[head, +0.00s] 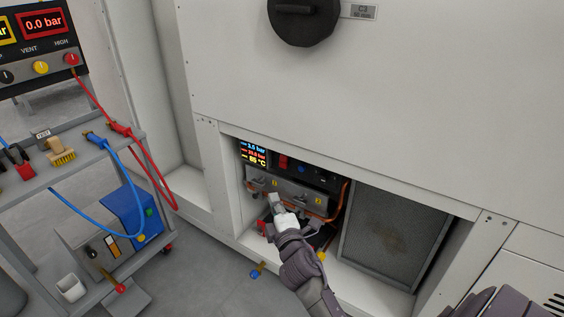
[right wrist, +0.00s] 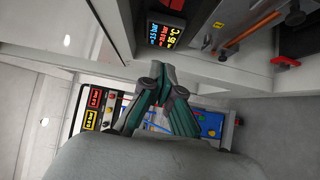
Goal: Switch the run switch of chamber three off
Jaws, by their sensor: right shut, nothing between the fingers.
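Chamber three is the large white cabinet (head: 380,110) with a small C3 label (head: 361,12) beside a big black round handle (head: 303,22). Its low open recess holds a dark control panel (head: 320,178) with a lit display (head: 253,153). A small red switch-like part (head: 283,161) sits on that panel; I cannot tell its position or whether it is the run switch. My right gripper (head: 274,201) is shut and empty, just in front of and below the panel. In the right wrist view its fingers (right wrist: 157,74) meet below the display (right wrist: 167,27). My left gripper is not in view.
Below the panel is a grey shelf front (head: 290,190) with yellow tags and orange piping. A mesh panel (head: 395,235) fills the recess's right side. At left stands a grey cart (head: 85,160) with gauges and red and blue hoses. Floor between is mostly clear.

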